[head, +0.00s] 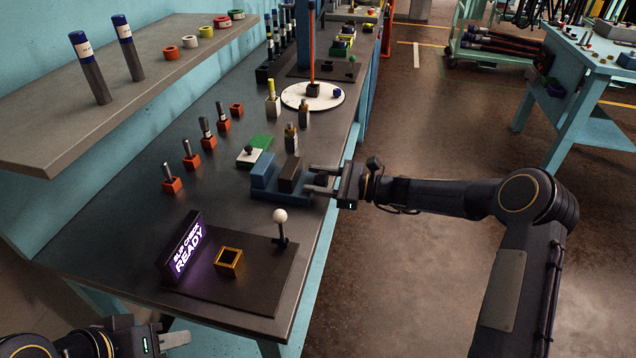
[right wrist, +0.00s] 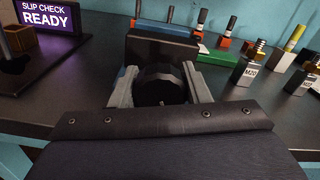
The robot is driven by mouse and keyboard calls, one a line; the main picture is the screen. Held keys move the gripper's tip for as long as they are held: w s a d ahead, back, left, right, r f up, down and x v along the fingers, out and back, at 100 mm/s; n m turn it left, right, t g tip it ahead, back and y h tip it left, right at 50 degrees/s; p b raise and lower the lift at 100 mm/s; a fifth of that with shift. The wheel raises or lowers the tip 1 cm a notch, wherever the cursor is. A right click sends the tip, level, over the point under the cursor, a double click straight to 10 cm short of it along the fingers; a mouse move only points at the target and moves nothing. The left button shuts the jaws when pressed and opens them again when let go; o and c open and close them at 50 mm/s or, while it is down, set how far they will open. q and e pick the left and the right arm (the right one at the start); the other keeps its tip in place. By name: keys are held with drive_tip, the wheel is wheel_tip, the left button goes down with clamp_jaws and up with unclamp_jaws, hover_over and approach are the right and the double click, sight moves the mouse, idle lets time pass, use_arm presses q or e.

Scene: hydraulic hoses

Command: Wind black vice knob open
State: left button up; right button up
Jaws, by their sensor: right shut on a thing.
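The blue vice (head: 263,181) with its dark jaw block (head: 290,175) sits near the right edge of the workbench. My right gripper (head: 318,181) reaches it from the right side. In the right wrist view the black vice knob (right wrist: 161,85) lies between the two grey fingers of my right gripper (right wrist: 160,92), which are shut on it. The knob is hidden behind the fingers in the head view. My left gripper (head: 172,341) is at the bottom left of the head view, away from the vice; its finger opening is unclear.
A slip check sign (head: 182,248) reading READY, an orange square socket (head: 229,262) and a white-ball lever (head: 280,217) stand on a dark plate in front of the vice. Metal fittings (head: 291,138) stand behind it. A shelf (head: 110,90) overhangs the bench at left.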

sight(327, 181)
drive_tip(key=o, duration=1)
drive_tip(key=shift+c, duration=0.2)
drive_tip(key=shift+p, duration=0.35)
drive_tip(key=m+p, duration=0.2)
drive_tip(key=p, duration=0.1)
drive_tip(key=m+p, duration=0.2)
drive_tip(key=p, duration=0.1)
drive_tip(key=shift+r+p, duration=0.35)
drive_tip(key=shift+p, duration=0.05)
drive_tip(key=shift+s+d+f+b, duration=0.15)
drive_tip(key=shift+d+f+b, duration=0.35)
drive_tip(key=shift+d+b, duration=0.35)
drive_tip(key=b+v, duration=0.1)
drive_tip(key=v, duration=0.5)
drive_tip(key=s+d+r+n+g+h+p, duration=0.2)
drive_tip(key=s+r+n+h+p, duration=0.6)
drive_tip(key=s+r+n, duration=0.5)
drive_tip(key=shift+s+d+r+n+g, duration=0.4)
drive_tip(key=shift+s+r+g, duration=0.2)
drive_tip(key=shift+s+r, duration=3.55)
